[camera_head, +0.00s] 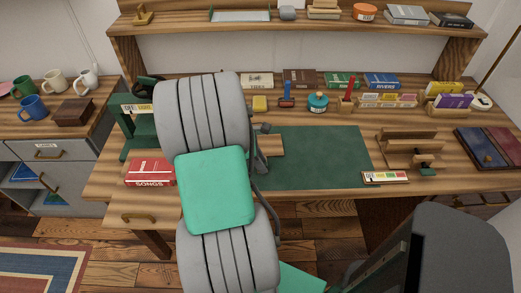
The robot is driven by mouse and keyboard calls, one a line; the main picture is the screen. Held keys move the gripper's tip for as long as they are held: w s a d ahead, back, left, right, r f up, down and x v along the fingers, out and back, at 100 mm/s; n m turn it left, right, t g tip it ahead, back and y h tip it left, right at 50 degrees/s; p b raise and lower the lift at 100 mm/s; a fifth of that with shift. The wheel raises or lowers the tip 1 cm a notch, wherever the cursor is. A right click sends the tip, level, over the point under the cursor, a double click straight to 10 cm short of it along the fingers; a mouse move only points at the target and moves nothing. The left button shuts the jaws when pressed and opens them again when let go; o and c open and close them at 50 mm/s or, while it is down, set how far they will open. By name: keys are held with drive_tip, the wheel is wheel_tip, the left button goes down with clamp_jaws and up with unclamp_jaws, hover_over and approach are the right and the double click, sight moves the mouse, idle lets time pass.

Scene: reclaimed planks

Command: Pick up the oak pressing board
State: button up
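A flat pale-brown wooden board (271,146), which looks like the oak pressing board, lies on the green mat (325,160) at the mat's left end. My grey and green arm covers its left side, so its full size is hidden. My gripper (262,142) is mostly hidden behind the arm; only dark grey parts show at the board's edge. I cannot tell whether it touches the board, or whether its fingers are apart or closed.
A wooden rack (408,148) and a small labelled strip (385,178) stand right of the mat. Red books (150,172) lie left of my arm. Books, a brush and jars line the back under a raised shelf (300,22). The mat's middle is clear.

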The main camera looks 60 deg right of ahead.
clamp_jaws()
drive_tip(key=shift+r, duration=0.1)
idle(0.3)
